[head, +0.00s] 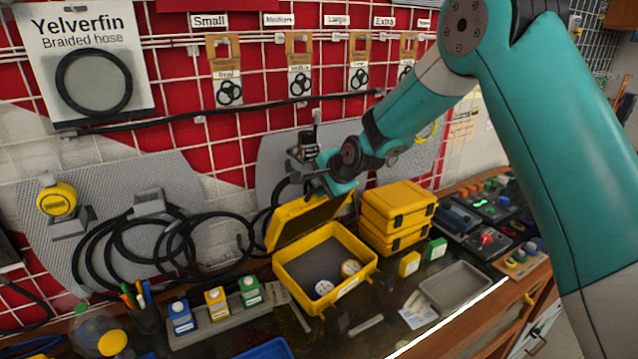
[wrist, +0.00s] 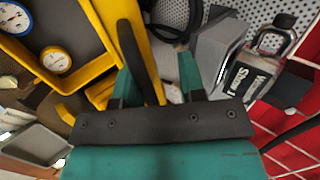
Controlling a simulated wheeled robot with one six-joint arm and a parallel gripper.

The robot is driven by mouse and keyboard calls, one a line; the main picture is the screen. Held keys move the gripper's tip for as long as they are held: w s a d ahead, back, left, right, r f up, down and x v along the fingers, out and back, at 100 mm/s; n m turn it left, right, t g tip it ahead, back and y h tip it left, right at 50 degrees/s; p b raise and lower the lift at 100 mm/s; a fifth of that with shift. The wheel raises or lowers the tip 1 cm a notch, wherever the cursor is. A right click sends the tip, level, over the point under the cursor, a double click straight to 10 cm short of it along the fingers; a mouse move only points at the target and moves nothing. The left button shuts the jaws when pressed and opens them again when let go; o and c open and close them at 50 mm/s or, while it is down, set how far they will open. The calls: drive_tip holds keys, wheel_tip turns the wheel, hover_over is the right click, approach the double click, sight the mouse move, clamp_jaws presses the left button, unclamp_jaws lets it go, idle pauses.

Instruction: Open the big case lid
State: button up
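The big yellow case (head: 330,298) stands on the bench with its lid (head: 282,235) raised and leaning back, showing a dark inside. Two round white-faced gauges lie in the case; the wrist view shows one gauge (wrist: 56,60) clearly. My gripper (head: 322,188) is at the upper edge of the lid. In the wrist view, my gripper (wrist: 155,75) has its two teal fingers apart. A black bar (wrist: 138,62), perhaps the lid's handle, shows between them, close to the left finger. Whether they touch cannot be told.
Smaller stacked yellow cases (head: 398,208) stand right of the big case. A grey tray (head: 463,290) lies front right. Black hoses (head: 165,245) hang on the wall panel at left. A padlock-like tagged item (wrist: 262,70) is right of my fingers.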

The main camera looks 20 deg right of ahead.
drive_tip(key=shift+r, duration=0.15)
drive_tip(key=b+v, duration=0.5)
drive_tip(key=v, duration=1.2)
drive_tip(key=shift+s, duration=0.15)
drive_tip(key=s+a+f+n+g, duration=0.2)
drive_tip(key=s+a+n+g, duration=0.1)
drive_tip(key=s+n, duration=0.4)
drive_tip(key=s+a+f+n+g+b, duration=0.1)
drive_tip(key=s+a+f+n+g, duration=0.2)
drive_tip(key=s+n, duration=0.4)
drive_tip(key=s+a+f+n+g+y+b, duration=0.1)
drive_tip(key=s+a+f+n+g, duration=0.2)
drive_tip(key=s, duration=1.2)
drive_tip(key=a+n, duration=0.2)
drive_tip(key=n, duration=0.1)
drive_tip(key=shift+s+f+n, duration=0.15)
drive_tip(key=shift+s+n, duration=0.05)
drive_tip(key=shift+n, duration=0.2)
